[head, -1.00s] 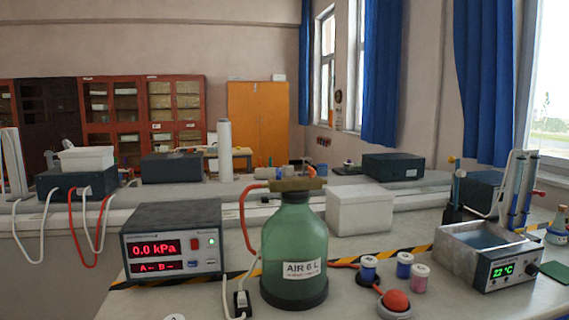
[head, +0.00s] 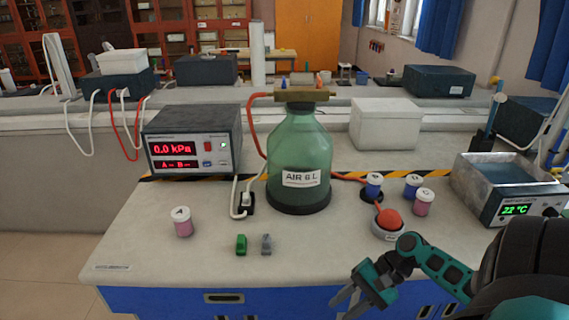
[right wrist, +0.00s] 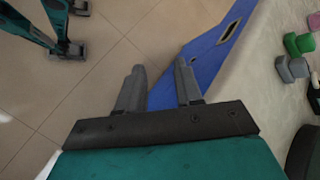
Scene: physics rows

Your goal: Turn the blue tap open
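A small blue tap (head: 284,83) shows on the brass-coloured block (head: 301,95) on top of the green bottle (head: 298,150) labelled AIR 6 L. The tap is too small for me to tell its handle's angle. An orange-red piece (head: 318,82) stands on the same block, to its right. My right gripper (head: 347,298) is low at the bench's front edge, well below and in front of the bottle. In the right wrist view my right gripper (right wrist: 158,88) has its fingers apart with nothing between them. My left gripper is not recognisable in either view.
A pressure box reading 0.0 kPa (head: 192,138) stands left of the bottle. A red ball on a base (head: 388,220) and several small jars stand right of it. A green clip (head: 241,245) and a grey clip (head: 266,244) lie in front. The front left benchtop is mostly clear.

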